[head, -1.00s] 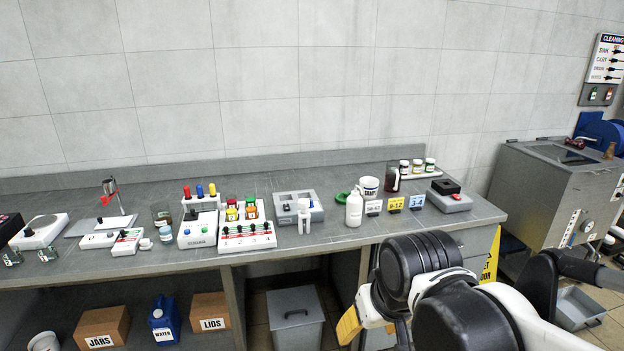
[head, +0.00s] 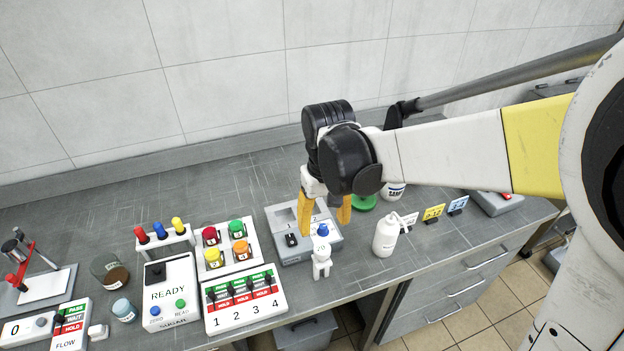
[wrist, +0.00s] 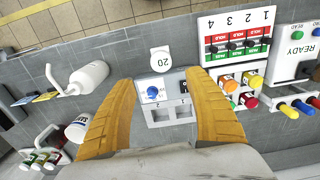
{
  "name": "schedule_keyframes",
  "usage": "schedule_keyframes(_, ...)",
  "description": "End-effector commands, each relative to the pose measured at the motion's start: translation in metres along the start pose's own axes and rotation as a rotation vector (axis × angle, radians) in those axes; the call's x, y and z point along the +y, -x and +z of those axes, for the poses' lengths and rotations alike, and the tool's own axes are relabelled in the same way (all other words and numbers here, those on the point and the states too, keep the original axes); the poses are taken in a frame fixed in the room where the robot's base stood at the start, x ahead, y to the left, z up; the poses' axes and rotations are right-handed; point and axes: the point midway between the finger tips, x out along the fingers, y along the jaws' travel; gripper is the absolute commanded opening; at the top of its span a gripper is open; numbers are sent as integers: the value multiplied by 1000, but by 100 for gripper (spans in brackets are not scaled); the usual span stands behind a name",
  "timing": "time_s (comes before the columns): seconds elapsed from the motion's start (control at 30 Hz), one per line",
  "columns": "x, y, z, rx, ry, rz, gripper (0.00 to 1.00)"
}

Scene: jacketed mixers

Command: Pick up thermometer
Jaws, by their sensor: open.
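A small white upright device (head: 321,264) stands at the front of the grey box, near the bench's front edge; I take it to be the thermometer. The grey box (head: 292,257) has a blue knob (wrist: 153,92) and two slots (wrist: 167,114). My gripper (head: 324,212) points down above the grey box, behind the white device, with its yellow fingers spread wide. In the wrist view the open gripper (wrist: 160,80) has nothing between its fingertips, and the white face lies beyond them. The device's lower part is hidden there.
On the left are a tray of coloured jars (head: 224,243), a four-switch panel (head: 246,298) and a READY box (head: 169,292).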

Motion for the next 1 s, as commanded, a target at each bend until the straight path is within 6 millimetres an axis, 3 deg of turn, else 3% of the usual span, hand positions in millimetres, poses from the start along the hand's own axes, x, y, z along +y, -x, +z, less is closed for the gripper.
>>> schedule_keyframes(0.3,-1,-49,0,-2,1,0,62)
schedule_keyframes(0.57,-2,-68,1,-2,1,0,62)
schedule_keyframes(0.8,-3,-105,1,-2,1,0,62)
schedule_keyframes(1.0,-3,-107,2,-2,1,0,62)
